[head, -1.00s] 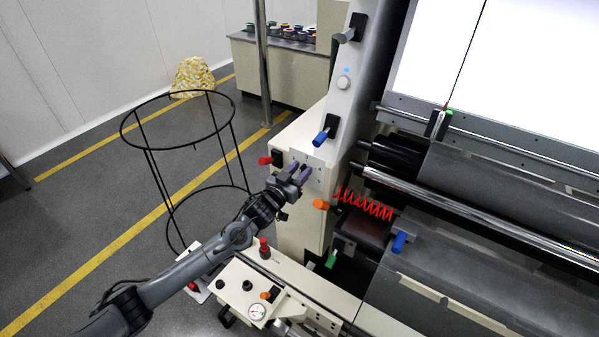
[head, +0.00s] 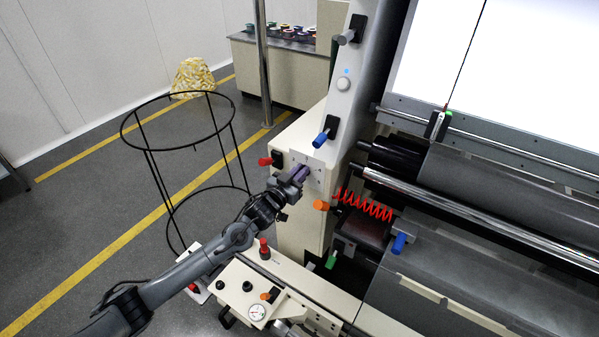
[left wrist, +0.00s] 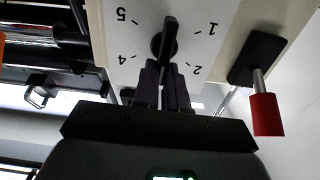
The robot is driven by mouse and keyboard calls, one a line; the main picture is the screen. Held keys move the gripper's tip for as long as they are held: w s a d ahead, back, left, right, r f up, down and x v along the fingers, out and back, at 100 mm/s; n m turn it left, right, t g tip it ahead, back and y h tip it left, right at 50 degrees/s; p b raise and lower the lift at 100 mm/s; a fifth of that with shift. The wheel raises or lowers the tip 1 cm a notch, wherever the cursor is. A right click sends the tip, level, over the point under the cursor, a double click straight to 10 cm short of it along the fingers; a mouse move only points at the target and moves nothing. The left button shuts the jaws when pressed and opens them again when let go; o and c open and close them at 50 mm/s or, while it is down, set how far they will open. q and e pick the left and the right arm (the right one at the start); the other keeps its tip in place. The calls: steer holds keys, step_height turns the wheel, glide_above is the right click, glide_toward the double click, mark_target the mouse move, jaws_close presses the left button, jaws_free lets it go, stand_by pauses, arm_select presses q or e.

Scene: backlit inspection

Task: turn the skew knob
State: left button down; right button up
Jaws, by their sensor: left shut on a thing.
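The skew knob (left wrist: 168,38) is a black pointer knob on a white dial plate (left wrist: 200,20) with numbers and tick marks, seen in the left wrist view. In the head view the dial plate (head: 314,165) is on the cream cabinet's face. My left gripper (left wrist: 164,72) is shut on the knob's near end, its two dark fingers side by side against it. In the head view my left gripper (head: 299,172) covers the knob. My right gripper is not in view.
A red-handled lever (left wrist: 266,112) stands beside the dial, also seen in the head view (head: 265,161). A blue handle (head: 321,138) is above and an orange knob (head: 321,205) below. A black wire hoop stand (head: 180,145) stands at the left.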

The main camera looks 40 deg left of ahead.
arm_select(q)
steer(key=m+p, duration=0.1)
steer(key=m, duration=0.2)
steer(key=d+m+p, duration=0.1)
steer(key=m+p, duration=0.1)
steer(key=m, duration=0.2)
steer(key=shift+d+f, duration=0.15)
steer(key=shift+d, duration=0.05)
steer(key=m, duration=0.1)
steer(key=m+p, duration=0.1)
steer(key=m, duration=0.1)
steer(key=shift+w+d+f+m, duration=0.1)
steer(key=shift+d+f+m, duration=0.15)
steer(key=shift+m, duration=0.15)
steer(key=m, duration=0.1)
steer(key=m+p, duration=0.1)
steer(key=m, duration=0.1)
steer(key=shift+d+f+m, duration=0.15)
steer(key=shift+f+m, duration=0.15)
steer(key=shift+f, duration=0.1)
steer(key=m, duration=0.3)
steer(key=shift+f+m+p, duration=0.3)
steer(key=shift+f+p, duration=0.1)
steer(key=m, duration=0.3)
steer(key=shift+f, duration=0.35)
steer(key=shift+f+m+p, duration=0.25)
steer(key=shift+m+p, duration=0.15)
steer(key=shift+m, duration=0.9)
